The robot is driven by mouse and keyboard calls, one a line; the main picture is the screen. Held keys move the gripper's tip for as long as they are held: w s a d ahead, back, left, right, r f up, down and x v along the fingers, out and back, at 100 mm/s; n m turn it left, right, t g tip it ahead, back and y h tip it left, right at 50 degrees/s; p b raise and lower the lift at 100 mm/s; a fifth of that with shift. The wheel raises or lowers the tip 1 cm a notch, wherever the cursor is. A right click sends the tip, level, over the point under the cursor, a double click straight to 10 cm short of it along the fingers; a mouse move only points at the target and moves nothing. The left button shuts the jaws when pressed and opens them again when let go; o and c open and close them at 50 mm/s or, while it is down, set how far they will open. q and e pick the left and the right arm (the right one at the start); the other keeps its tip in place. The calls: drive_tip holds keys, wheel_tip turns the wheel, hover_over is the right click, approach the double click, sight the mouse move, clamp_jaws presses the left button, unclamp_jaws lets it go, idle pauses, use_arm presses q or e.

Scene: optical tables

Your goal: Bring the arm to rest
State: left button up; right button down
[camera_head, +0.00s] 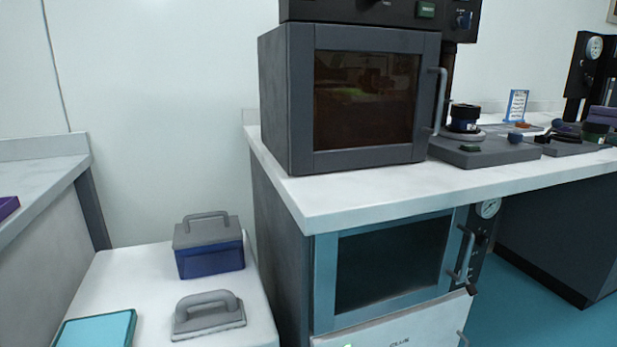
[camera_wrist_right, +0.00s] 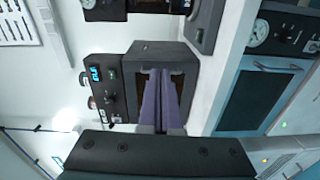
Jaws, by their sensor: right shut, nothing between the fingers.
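My right gripper (camera_wrist_right: 160,75) shows in the right wrist view as two long purple fingers lying side by side, shut, with nothing between them. Its black body fills the bottom of that view. Behind the fingers is a dark grey box-shaped oven (camera_wrist_right: 182,62), partly hidden by them; I cannot tell the distance between. In the head view neither gripper can be made out clearly. My left gripper is in neither view.
In the head view a dark oven (camera_head: 365,100) stands on a white bench (camera_head: 330,205), above a lower teal-framed oven (camera_head: 390,265). A blue box (camera_head: 210,258) and a grey handled block (camera_head: 208,318) sit on a low white table (camera_head: 140,275). Teal floor (camera_head: 520,300) is clear at right.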

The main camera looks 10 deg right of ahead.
drive_tip(key=w+a+f+m+g+h+p, duration=0.1)
drive_tip(key=w+a+f+m+h+p, duration=0.2)
drive_tip(key=a+m+p, duration=0.5)
drive_tip(key=s+a+m+g+h+p, duration=0.1)
drive_tip(key=s+a+m+g+p, duration=0.1)
drive_tip(key=s+a+p, duration=0.35)
drive_tip(key=s+a+m+g+p, duration=0.1)
drive_tip(key=s+a+g+p, duration=0.1)
drive_tip(key=a, duration=0.6)
drive_tip(key=s+a+r+m+g+y+p, duration=0.1)
drive_tip(key=s+a+r+m+g+p, duration=0.35)
drive_tip(key=s, duration=0.65)
drive_tip(key=s+a+r+m+g+p, duration=0.2)
drive_tip(key=s+a+r+g+p, duration=0.15)
drive_tip(key=s+a+p, duration=0.5)
use_arm(q)
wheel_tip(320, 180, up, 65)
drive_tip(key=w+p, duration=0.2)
drive_tip(key=p, duration=3.2)
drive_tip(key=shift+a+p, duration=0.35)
drive_tip(key=shift+p, duration=0.05)
use_arm(e)
wheel_tip(320, 180, up, 37)
drive_tip(key=s+d+g, duration=0.1)
drive_tip(key=s, duration=0.1)
drive_tip(key=shift+s+d, duration=0.35)
drive_tip(key=shift+d, duration=0.05)
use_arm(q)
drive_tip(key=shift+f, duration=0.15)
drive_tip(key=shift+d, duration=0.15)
